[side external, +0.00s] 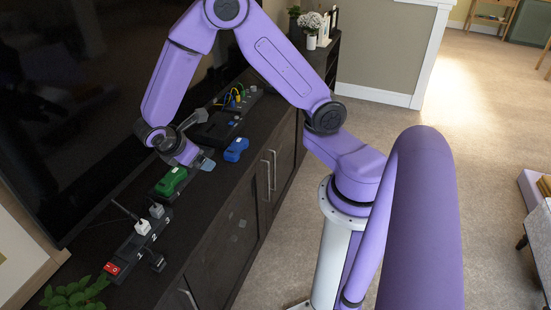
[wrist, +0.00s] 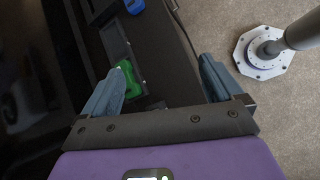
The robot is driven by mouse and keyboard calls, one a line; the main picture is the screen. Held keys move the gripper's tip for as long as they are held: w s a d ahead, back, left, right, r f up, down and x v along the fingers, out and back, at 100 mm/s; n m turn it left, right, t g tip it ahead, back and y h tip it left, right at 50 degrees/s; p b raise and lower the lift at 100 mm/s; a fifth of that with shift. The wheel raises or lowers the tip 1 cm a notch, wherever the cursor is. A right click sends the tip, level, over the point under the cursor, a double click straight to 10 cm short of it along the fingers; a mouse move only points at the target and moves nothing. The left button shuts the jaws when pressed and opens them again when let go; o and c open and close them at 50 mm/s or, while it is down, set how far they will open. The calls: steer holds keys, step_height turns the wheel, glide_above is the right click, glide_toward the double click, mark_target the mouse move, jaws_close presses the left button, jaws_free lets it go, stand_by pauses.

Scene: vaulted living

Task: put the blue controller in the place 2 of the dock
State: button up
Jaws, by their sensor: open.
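The blue controller (side external: 236,149) lies on the dark cabinet top near its front edge. It also shows at the top of the wrist view (wrist: 134,5), partly cut off. A green controller (side external: 170,182) sits nearer the side camera; in the wrist view (wrist: 127,78) it is partly behind one finger. A dark rectangular frame (wrist: 115,40), which may be the dock, lies between the two controllers. I cannot read place numbers on it. My gripper (side external: 205,160) is open and empty, above the cabinet between the green and blue controllers. The blue controller is outside its fingers.
A power strip (side external: 125,254) with a red switch, a white plug and numbers stands at the near end, by a green plant (side external: 75,294). Cables (side external: 236,96) and dark boxes lie farther back.

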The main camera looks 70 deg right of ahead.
steer(key=s+a+r+y, duration=0.2)
steer(key=s+r, duration=0.1)
steer(key=s, duration=0.4)
steer(key=s+a+r+y, duration=0.1)
steer(key=s+r+y, duration=0.2)
steer(key=s, duration=0.5)
steer(key=s+a+r+m+y, duration=0.1)
steer(key=s+a+r+y, duration=0.1)
steer(key=s, duration=0.6)
steer(key=shift+s+a+r+y, duration=0.15)
steer(key=shift+a+r+y, duration=0.15)
steer(key=shift+r+y, duration=0.3)
steer(key=shift+s+r, duration=0.15)
steer(key=shift+s, duration=0.35)
steer(key=c, duration=0.4)
steer(key=shift+c, duration=0.2)
